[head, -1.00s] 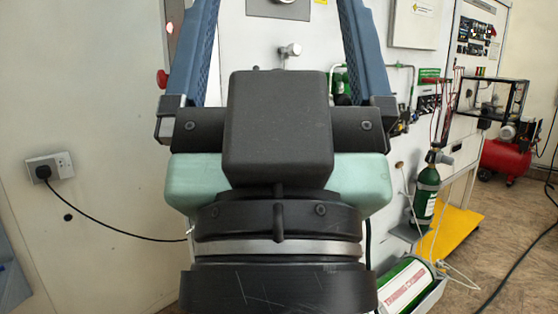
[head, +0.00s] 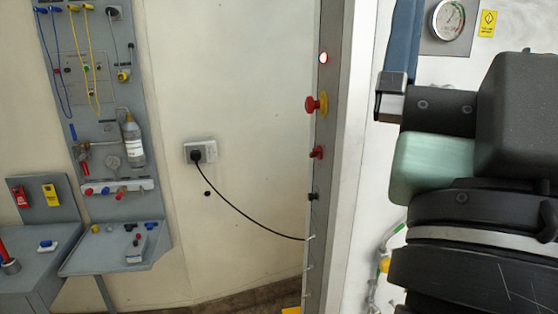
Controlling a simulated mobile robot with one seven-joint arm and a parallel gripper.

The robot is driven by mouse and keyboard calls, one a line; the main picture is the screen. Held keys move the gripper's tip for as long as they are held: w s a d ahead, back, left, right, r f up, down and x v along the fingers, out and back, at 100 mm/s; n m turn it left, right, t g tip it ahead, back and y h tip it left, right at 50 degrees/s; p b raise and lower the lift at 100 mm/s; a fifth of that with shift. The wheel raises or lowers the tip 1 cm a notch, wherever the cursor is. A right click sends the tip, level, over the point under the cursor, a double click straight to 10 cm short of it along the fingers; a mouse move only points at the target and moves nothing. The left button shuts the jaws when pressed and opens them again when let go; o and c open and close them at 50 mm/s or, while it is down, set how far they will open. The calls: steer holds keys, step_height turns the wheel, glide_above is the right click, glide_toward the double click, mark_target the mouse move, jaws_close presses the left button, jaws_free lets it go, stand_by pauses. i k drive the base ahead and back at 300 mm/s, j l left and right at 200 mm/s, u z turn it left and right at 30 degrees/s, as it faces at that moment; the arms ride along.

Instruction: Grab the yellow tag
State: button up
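A yellow tag (head: 50,194) stands on a small grey upright holder at the far left, beside a red tag (head: 20,197). My gripper (head: 520,110) fills the right side, seen from behind, far to the right of the yellow tag. Its blue left finger (head: 402,45) stands well out from the gripper body and runs off the top edge. The other finger is out of frame. I see nothing held by the visible finger. A small yellow label (head: 487,23) is also on the white panel near a gauge.
A grey bench (head: 40,262) and a grey back panel (head: 85,110) with cables, a bottle and knobs stand at left. A black cable (head: 245,219) hangs from a wall socket (head: 200,151). A cabinet edge (head: 335,150) with red knobs stands between bench and gripper.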

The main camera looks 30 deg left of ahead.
mark_target(51, 196)
steer(key=i+j, duration=0.35)
steer(key=u, duration=2.2)
steer(key=i+l, duration=0.05)
steer(key=l, duration=0.05)
